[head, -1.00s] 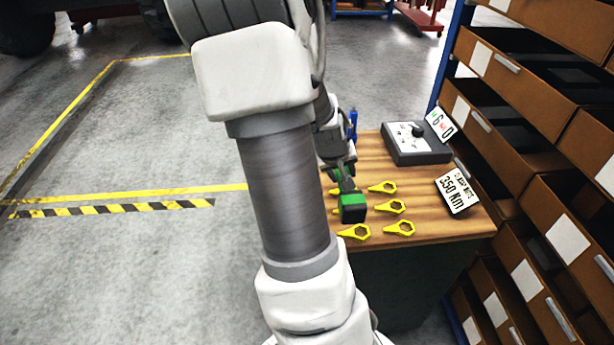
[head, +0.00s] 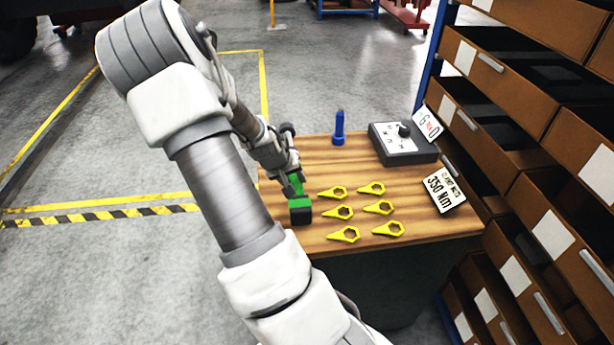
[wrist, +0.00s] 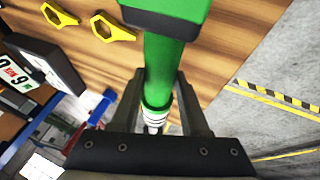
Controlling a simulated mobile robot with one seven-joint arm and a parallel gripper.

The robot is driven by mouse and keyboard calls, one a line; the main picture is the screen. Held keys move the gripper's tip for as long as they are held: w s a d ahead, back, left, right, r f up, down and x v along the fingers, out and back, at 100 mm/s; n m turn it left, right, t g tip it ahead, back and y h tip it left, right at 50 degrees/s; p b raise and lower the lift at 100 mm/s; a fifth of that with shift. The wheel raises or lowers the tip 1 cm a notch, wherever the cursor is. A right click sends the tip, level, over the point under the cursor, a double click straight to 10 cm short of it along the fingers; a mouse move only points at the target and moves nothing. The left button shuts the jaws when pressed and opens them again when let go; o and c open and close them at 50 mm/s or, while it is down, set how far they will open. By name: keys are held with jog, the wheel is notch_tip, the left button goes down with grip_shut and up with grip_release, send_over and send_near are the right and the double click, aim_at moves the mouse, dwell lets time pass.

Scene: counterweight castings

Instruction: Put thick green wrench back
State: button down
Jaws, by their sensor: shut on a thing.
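The thick green wrench (head: 301,205) is a green power tool with a black end block. It is near the left edge of the wooden table (head: 400,160), left of the yellow pieces. My gripper (head: 292,184) is shut on its green body. In the wrist view the green body (wrist: 168,70) passes between the two fingers of my gripper (wrist: 160,95), with its narrow silver tip beyond them. I cannot tell whether the wrench touches the table. A thinner blue tool (head: 338,130) stands upright at the table's back edge.
Several yellow ring-shaped pieces (head: 378,207) lie on the table. Brown drawers (head: 535,150) rise along the right. The floor left of the table is clear.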

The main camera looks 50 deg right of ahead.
jog(key=shift+w+a+f, duration=0.1)
jog(key=shift+w+f, duration=0.1)
jog(key=shift+w, duration=0.35)
jog(key=shift+f, duration=2)
jog(key=shift+c, duration=2)
grip_release()
jog(key=shift+s+f, duration=0.1)
jog(key=shift+f, duration=0.05)
